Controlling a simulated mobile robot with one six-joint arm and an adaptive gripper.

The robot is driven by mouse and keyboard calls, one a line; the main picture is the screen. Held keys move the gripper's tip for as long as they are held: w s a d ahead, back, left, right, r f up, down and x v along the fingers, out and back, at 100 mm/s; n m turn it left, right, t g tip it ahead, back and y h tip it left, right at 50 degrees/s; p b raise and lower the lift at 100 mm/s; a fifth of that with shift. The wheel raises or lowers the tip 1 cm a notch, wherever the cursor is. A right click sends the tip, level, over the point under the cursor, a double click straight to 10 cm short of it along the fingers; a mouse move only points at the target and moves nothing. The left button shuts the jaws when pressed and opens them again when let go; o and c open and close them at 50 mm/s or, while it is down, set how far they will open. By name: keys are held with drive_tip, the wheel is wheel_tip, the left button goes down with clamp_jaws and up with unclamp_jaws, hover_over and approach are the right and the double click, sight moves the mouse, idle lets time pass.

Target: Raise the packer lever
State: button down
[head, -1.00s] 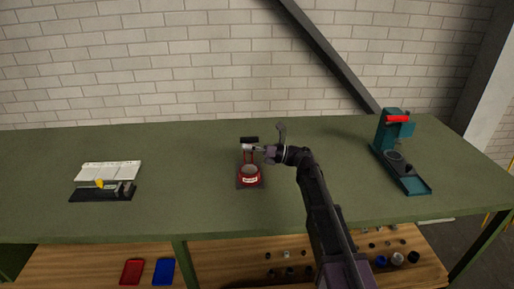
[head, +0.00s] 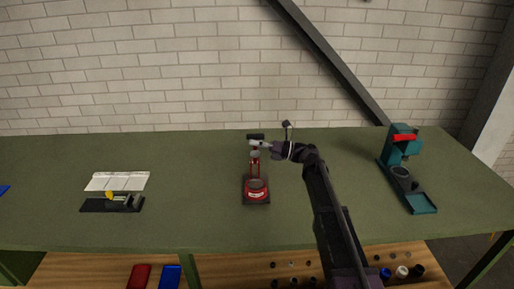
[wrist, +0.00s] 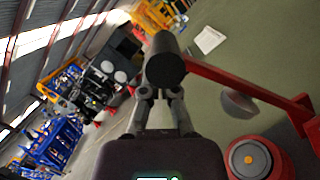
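The packer (head: 256,189) is a red device standing on the green bench, with a dark base. Its lever has a black handle (head: 256,136) at the top, and a grey disc (head: 255,154) hangs above the round body. My gripper (head: 270,146) is at the handle, coming from the right. In the wrist view the black cylindrical handle (wrist: 166,62) covers my fingertips (wrist: 161,92). The fingers are close together and appear to touch it. Whether they clasp it or only press against it is hidden. The red lever arm (wrist: 240,88) runs right from the handle.
A teal device with a red handle (head: 404,137) stands at the bench's right. A low black fixture with a white panel (head: 117,181) is at the left. Red and blue trays lie on the shelf below.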

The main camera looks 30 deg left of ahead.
drive_tip(key=shift+w+a+r+p, duration=0.15)
drive_tip(key=shift+w+a+r, duration=0.1)
drive_tip(key=shift+w, duration=0.2)
drive_tip(key=shift+w+a+r+p, duration=0.15)
drive_tip(key=shift+w+a+r, duration=0.1)
drive_tip(key=shift+w, duration=0.15)
drive_tip(key=shift+f, duration=0.1)
drive_tip(key=shift+s+d+f+b, duration=0.25)
drive_tip(key=shift+s+d+b, duration=0.1)
drive_tip(key=shift+s, duration=0.1)
drive_tip(key=d+f+b, duration=0.2)
drive_tip(key=d, duration=0.8)
drive_tip(key=shift+w+d, duration=0.3)
drive_tip(key=shift+f, duration=0.1)
